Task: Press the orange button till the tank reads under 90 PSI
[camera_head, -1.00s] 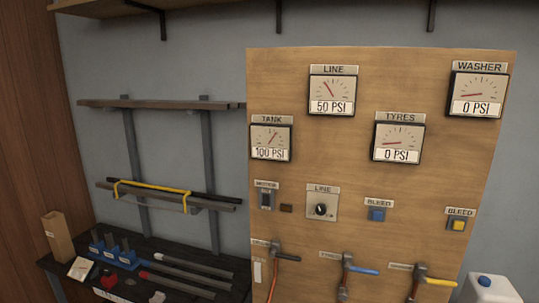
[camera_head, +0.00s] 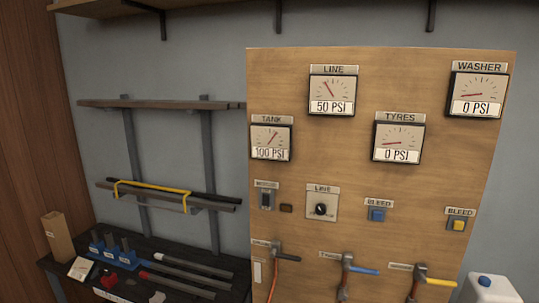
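The tank gauge (camera_head: 271,138) is at the left of the wooden panel (camera_head: 350,160) and reads 100 PSI. I see no button that is clearly orange. A blue button (camera_head: 377,214) and a yellow button (camera_head: 458,225), each under a BLEED label, sit at the middle and right of the panel. A small dark brown piece (camera_head: 286,208) is beside the motor switch (camera_head: 266,200). The line knob (camera_head: 320,209) is right of it. Neither of my grippers shows in the head view.
The line gauge (camera_head: 333,91) reads 50 PSI; the tyres gauge (camera_head: 398,138) and washer gauge (camera_head: 475,90) read 0 PSI. A dark bench (camera_head: 185,262) with tools is at left, a white jug (camera_head: 490,290) at lower right.

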